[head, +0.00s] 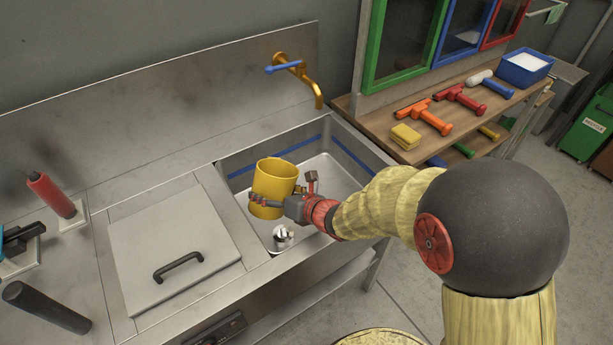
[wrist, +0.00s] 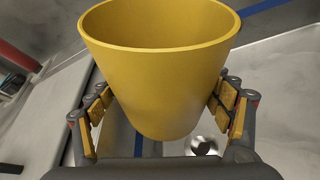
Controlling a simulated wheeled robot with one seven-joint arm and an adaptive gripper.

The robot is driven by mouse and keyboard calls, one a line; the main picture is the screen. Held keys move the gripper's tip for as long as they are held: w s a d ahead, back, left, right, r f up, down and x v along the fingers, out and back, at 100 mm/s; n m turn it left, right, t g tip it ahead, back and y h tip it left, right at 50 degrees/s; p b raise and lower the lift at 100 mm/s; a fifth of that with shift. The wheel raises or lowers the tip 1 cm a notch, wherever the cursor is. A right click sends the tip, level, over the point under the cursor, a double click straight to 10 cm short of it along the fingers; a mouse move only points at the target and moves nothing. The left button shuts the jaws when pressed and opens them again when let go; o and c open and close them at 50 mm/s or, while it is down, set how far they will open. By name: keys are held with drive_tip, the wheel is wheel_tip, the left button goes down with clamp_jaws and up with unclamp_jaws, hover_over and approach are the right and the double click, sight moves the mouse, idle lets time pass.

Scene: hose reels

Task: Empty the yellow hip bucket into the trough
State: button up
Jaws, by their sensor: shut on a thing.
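The yellow hip bucket (head: 273,184) is held over the left part of the steel trough (head: 335,185). It is close to upright, with a slight tilt. My gripper (head: 268,203) is shut on its side wall. In the wrist view the bucket (wrist: 160,75) fills the middle, with the finger pads of my gripper (wrist: 163,112) on either side of it. Its open rim is at the top of that view. I cannot see what is inside it. The trough floor looks bare apart from a metal drain piece (head: 282,234) below the bucket.
A brass tap (head: 302,75) with a blue lever stands behind the trough. A closed lid with a black handle (head: 178,266) lies left of the trough. A wooden bench (head: 390,128) at the right holds squeegees, a sponge (head: 405,136) and a blue bin (head: 524,70).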

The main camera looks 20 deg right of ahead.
drive_tip(key=shift+s+a, duration=0.1)
drive_tip(key=shift+a, duration=0.1)
drive_tip(key=shift+s+a+r+n+t+h+p, duration=0.15)
drive_tip(key=shift+n+h, duration=0.15)
drive_tip(key=shift+n, duration=0.15)
drive_tip(key=shift+a+r+n+t+h+p, duration=0.15)
drive_tip(key=shift+n+h, duration=0.15)
drive_tip(key=shift+n, duration=0.15)
drive_tip(key=shift+a+r+n+t+h, duration=0.1)
drive_tip(key=shift+r+n+t+h, duration=0.2)
drive_tip(key=shift+r+n+h, duration=0.35)
drive_tip(key=shift+r, duration=0.15)
